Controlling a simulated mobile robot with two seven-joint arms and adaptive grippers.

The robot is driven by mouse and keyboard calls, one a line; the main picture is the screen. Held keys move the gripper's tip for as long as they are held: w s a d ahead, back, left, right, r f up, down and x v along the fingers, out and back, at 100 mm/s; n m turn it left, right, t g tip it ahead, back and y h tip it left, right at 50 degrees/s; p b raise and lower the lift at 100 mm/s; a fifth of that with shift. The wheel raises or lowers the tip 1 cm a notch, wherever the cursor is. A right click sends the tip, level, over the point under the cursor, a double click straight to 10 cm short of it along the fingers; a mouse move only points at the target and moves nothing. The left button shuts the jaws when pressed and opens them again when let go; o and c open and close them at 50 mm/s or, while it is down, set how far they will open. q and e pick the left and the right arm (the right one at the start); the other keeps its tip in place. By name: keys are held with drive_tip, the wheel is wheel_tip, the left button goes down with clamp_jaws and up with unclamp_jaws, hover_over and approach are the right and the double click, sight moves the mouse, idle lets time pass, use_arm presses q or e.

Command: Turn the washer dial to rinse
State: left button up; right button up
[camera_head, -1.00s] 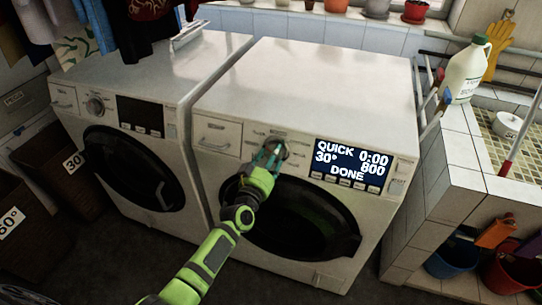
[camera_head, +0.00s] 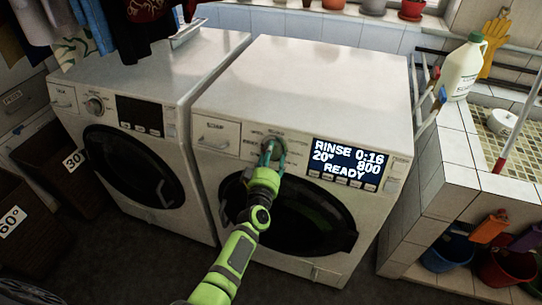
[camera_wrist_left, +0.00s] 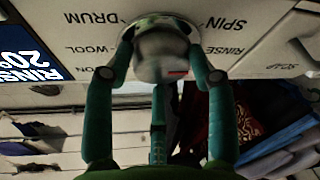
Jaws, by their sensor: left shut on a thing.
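The washer (camera_head: 310,90) is the right one of two white machines in the head view. Its round metal dial (camera_head: 273,147) sits left of the display. The display (camera_head: 347,163) reads RINSE 0:16, 20°, 800, READY. My left gripper (camera_head: 268,157) is at the dial, its teal fingers shut around it. In the left wrist view, upside down, the fingers hold the silver dial (camera_wrist_left: 162,55), which has a red mark on its edge. Labels such as RINSE, SPIN, DRUM and WOOL surround it. The display also shows there (camera_wrist_left: 28,50). My right gripper is not in view.
A second machine (camera_head: 150,90) stands at left. Hanging clothes (camera_head: 130,25) are above it. A tiled ledge (camera_head: 450,150) at right holds a white jug (camera_head: 465,70). Buckets (camera_head: 500,268) stand below. Laundry bins (camera_head: 30,215) are at far left.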

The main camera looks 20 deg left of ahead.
use_arm(q)
drive_tip(key=shift+s+f, duration=0.15)
drive_tip(key=shift+f, duration=0.3)
drive_tip(key=o, duration=1.1)
drive_tip(key=shift+o, duration=0.2)
drive_tip(key=shift+r, duration=0.1)
drive_tip(key=shift+r, duration=0.1)
drive_tip(key=s+d, duration=0.1)
drive_tip(key=s, duration=1)
drive_tip(key=shift+s, duration=0.4)
